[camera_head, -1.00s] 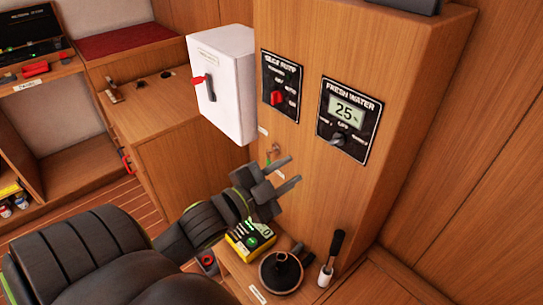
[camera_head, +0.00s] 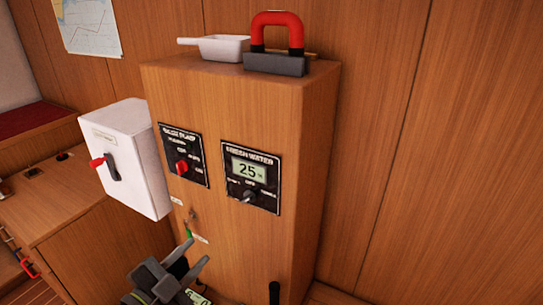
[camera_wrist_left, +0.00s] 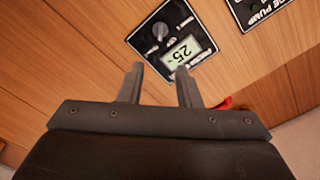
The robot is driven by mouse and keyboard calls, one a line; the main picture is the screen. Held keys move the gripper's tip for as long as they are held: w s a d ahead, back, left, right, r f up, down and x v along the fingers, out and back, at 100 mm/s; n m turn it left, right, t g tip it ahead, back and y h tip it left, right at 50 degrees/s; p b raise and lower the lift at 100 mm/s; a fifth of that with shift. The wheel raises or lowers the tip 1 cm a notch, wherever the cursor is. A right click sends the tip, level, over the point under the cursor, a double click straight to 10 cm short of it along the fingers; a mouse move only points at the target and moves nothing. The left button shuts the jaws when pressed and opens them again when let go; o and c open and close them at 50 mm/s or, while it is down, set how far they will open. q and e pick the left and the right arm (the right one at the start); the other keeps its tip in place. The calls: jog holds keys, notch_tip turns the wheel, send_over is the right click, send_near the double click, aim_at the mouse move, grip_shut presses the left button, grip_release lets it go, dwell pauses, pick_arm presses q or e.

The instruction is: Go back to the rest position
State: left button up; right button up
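My left gripper (camera_head: 190,258) is low in the head view, in front of the wooden cabinet (camera_head: 265,120). Its two fingers are apart with nothing between them; the left wrist view shows the same open fingers (camera_wrist_left: 158,88). The fresh water panel (camera_head: 250,177) reads 25 and sits on the cabinet front, above and right of the gripper; it also shows beyond the fingertips in the left wrist view (camera_wrist_left: 172,38). The bilge pump panel (camera_head: 184,155) with a red knob is to its left. My right gripper is in no view.
A white box (camera_head: 130,155) with a red-tipped switch juts out at the cabinet's left. A white scoop (camera_head: 222,47) and a red-handled block (camera_head: 276,45) stand on the cabinet top. A small key or hook with a green tag (camera_head: 188,228) is close above the gripper.

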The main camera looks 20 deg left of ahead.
pick_arm(q)
jog(key=w+a+f+n+g+y, duration=0.15)
jog(key=a+f, duration=0.25)
jog(key=f, duration=0.5)
jog(key=w+a+f+n+g+y, duration=0.1)
jog(key=a+f+n+g+y, duration=0.15)
jog(key=f, duration=0.65)
jog(key=s+a+f+n+g+y, duration=0.1)
jog(key=s+a+f+n+g, duration=0.15)
jog(key=f, duration=0.75)
jog(key=s+a+f+n+g, duration=0.1)
jog(key=s+a+f+g, duration=0.15)
jog(key=f, duration=0.75)
jog(key=s+d+f+n+g, duration=0.1)
jog(key=s+d+f+g, duration=0.1)
jog(key=s+f, duration=0.5)
jog(key=s+d+f+n+g, duration=0.1)
jog(key=s+d+f+g, duration=0.1)
jog(key=s+f, duration=0.55)
jog(key=s+d+f+n+g+h, duration=0.1)
jog(key=s+d+f+n+g, duration=0.1)
jog(key=s+d+f, duration=0.4)
jog(key=s+f+g, duration=0.1)
jog(key=s+f, duration=0.2)
jog(key=s, duration=0.3)
jog(key=shift+s+g, duration=0.25)
jog(key=shift+g, duration=0.05)
jog(key=shift+d, duration=0.1)
